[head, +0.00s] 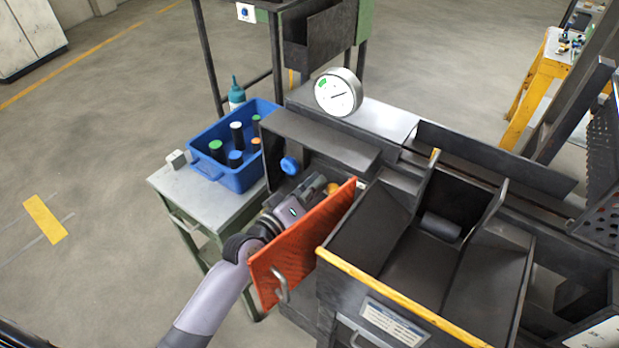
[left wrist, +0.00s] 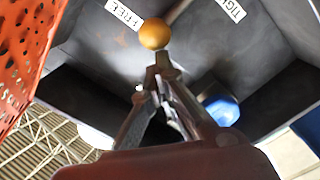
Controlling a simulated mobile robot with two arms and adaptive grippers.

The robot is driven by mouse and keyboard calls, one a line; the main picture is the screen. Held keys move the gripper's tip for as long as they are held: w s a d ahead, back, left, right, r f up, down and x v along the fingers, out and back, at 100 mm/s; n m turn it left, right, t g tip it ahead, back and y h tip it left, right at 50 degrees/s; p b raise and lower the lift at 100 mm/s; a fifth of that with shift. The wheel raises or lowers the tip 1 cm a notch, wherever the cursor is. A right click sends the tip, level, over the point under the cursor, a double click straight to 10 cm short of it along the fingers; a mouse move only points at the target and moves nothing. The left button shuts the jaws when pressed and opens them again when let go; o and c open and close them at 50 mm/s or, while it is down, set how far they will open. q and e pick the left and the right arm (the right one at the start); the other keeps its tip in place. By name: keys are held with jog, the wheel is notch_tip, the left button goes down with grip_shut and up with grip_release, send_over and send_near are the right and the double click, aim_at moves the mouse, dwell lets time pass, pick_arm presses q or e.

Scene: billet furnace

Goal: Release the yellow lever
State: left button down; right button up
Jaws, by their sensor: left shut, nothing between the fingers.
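The yellow lever shows as a round orange-yellow knob (head: 333,188) inside the dark recess behind the opened orange door. In the left wrist view its knob (left wrist: 154,34) is just beyond my fingertips, between the FREE label (left wrist: 123,14) and the TIGHT label (left wrist: 230,8), nearer FREE. My left gripper (head: 316,185) reaches into the recess behind the door. Its fingers (left wrist: 160,72) are shut with nothing between them. I cannot tell whether the tips touch the lever, and its stem is hidden. My right gripper is not in view.
The orange door (head: 305,240) stands open close beside my left arm. A blue knob (head: 290,166) is in the recess, also visible in the left wrist view (left wrist: 222,108). A blue bin (head: 232,178) of bottles stands on a side table. A round gauge (head: 338,93) sits above.

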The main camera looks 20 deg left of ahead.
pick_arm(q)
jog(key=shift+s+d+m+p, duration=0.15)
jog(key=shift+d+m+p, duration=0.15)
jog(key=shift+d+m, duration=0.25)
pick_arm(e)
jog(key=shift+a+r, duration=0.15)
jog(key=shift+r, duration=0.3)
